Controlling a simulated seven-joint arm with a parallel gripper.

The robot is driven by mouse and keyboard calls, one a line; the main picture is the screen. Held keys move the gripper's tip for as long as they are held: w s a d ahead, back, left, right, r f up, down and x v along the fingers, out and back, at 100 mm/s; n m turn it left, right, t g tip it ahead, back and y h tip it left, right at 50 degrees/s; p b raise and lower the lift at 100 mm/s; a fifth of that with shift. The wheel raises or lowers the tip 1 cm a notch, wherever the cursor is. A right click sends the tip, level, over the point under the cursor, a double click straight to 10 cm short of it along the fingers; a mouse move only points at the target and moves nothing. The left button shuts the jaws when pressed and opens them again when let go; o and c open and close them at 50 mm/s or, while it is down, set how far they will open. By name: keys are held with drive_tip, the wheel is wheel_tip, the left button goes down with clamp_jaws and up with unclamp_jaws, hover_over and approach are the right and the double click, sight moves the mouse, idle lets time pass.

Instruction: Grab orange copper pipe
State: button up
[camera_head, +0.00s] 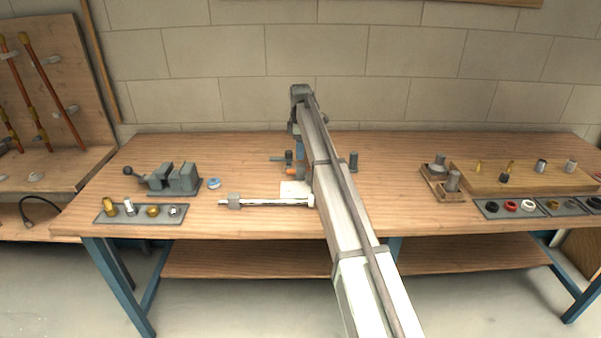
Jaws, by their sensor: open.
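Long orange copper pipes (50,92) with brass-coloured fittings are held upright, slightly tilted, on a wooden panel at the far left. A small orange piece (287,177) shows on the workbench beside blue-grey parts, just left of my arm. It is too small to tell whether it is a pipe end. My arm reaches from the bottom middle over the bench, its far end above the back edge. My arm's link covers the area behind it, and I cannot make out my gripper's fingers. The copper pipes on the panel are well left of my arm.
The wooden workbench (240,150) holds a grey vise (178,178), a tray of fittings (140,213) at left and a silver rod-like tool (268,203) near the front. At right are a wooden board (525,178) and a tray of rings (528,208). The back left is clear.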

sight(300, 165)
drive_tip(key=shift+s+f, duration=0.15)
drive_tip(key=shift+f, duration=3.95)
drive_tip(key=c, duration=1.2)
